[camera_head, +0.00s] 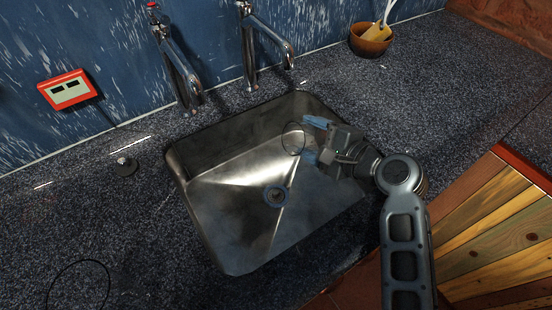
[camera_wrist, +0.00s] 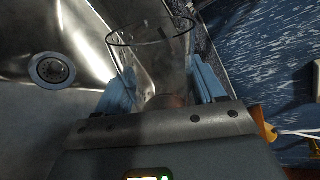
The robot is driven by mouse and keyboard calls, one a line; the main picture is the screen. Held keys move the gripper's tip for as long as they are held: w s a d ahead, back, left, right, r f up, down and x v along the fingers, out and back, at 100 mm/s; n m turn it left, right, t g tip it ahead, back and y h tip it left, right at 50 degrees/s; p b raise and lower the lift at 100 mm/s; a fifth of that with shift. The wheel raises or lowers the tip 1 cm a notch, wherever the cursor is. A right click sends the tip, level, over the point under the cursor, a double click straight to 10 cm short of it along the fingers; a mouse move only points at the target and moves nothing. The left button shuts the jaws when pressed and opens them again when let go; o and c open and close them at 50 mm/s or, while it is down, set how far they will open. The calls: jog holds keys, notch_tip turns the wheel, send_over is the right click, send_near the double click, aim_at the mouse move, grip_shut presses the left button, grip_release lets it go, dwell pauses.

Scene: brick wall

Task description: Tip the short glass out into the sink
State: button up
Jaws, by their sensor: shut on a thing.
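My gripper (camera_head: 312,140) is over the right part of the metal sink (camera_head: 230,225), its blue fingers pointing left. It is shut on a clear short glass (camera_head: 293,139), which shows mostly as a thin dark rim. In the wrist view the glass (camera_wrist: 150,42) sits between the two fingers of my gripper (camera_wrist: 162,82), its rim away from the palm. Its exact tilt is hard to tell. A brownish patch shows near its base, and I cannot tell whether it is contents. The sink drain (camera_head: 276,196) is left of and below my gripper.
Two chrome taps (camera_head: 178,70) (camera_head: 265,40) stand behind the sink. A brown bowl with utensils (camera_head: 371,42) is at the back right. A dark knob (camera_head: 125,165) sits left of the sink. Another thin dark rim (camera_head: 78,262) shows on the speckled counter (camera_head: 100,215) at front left.

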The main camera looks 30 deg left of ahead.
jog(key=shift+r+m+p, duration=0.5)
jog(key=shift+p, duration=0.25)
jog(key=shift+r+m+g+y+p, duration=0.5)
jog(key=shift+m+y+p, duration=0.2)
jog(key=shift+m+p, duration=0.2)
jog(key=shift+w+d+m, duration=0.1)
jog(key=shift+w+m, duration=0.05)
jog(key=shift+m, duration=0.25)
jog(key=w+m+y, duration=0.1)
jog(key=w+d+r+m+y+p, duration=0.1)
jog(key=m, duration=0.1)
jog(key=shift+d+r+g+p, duration=0.1)
jog(key=shift+r+g+p, duration=0.2)
jog(key=shift+g, duration=0.1)
jog(key=shift+w+d+r+m+y+p, duration=0.15)
jog(key=shift+r+m+p, duration=0.15)
jog(key=shift+r+p, duration=0.15)
jog(key=shift+w+d+r+m+y+p, duration=0.15)
jog(key=shift+r+m+p, duration=0.15)
jog(key=shift+r, duration=0.15)
jog(key=shift+w+d+r+m+y, duration=0.1)
jog(key=shift+w+r+m+y, duration=0.1)
jog(key=shift+m, duration=0.3)
jog(key=shift+w+d+r+m+y, duration=0.1)
jog(key=shift+m+y, duration=0.1)
jog(key=shift+m, duration=0.3)
